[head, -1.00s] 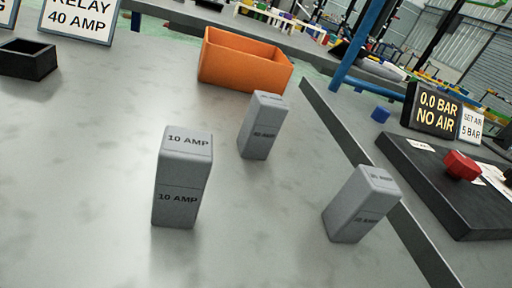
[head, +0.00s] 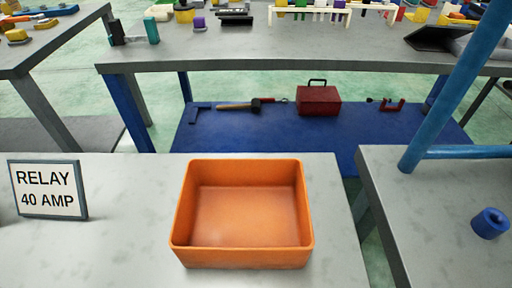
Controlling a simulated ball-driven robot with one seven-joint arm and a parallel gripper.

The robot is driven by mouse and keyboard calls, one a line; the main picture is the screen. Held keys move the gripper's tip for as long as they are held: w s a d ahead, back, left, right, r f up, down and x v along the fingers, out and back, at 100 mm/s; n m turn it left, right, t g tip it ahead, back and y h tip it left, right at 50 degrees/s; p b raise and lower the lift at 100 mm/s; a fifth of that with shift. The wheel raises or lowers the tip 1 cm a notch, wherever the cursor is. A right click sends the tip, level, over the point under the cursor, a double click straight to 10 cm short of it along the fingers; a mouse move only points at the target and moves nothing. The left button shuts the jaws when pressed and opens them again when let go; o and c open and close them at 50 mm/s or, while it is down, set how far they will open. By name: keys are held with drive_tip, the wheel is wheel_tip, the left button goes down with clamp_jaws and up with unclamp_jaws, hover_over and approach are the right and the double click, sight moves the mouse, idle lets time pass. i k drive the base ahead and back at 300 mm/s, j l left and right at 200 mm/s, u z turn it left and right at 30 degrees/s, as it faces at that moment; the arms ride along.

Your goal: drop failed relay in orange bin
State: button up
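The orange bin (head: 243,257) stands upright near the edge of the grey table, at the middle of the head view. I look down into it and its inside is empty. No relay shows in the view now. My gripper is not in view, so I cannot see whether it holds anything.
A sign reading RELAY 40 AMP (head: 47,190) stands left of the bin. A second grey table with a blue post (head: 455,85) and a blue cylinder (head: 490,223) is at the right. Behind is a workbench (head: 300,52) with a red toolbox (head: 319,98) on its lower shelf. Bare tabletop lies around the bin.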

sight(258, 225)
drive_tip(key=i, duration=0.85)
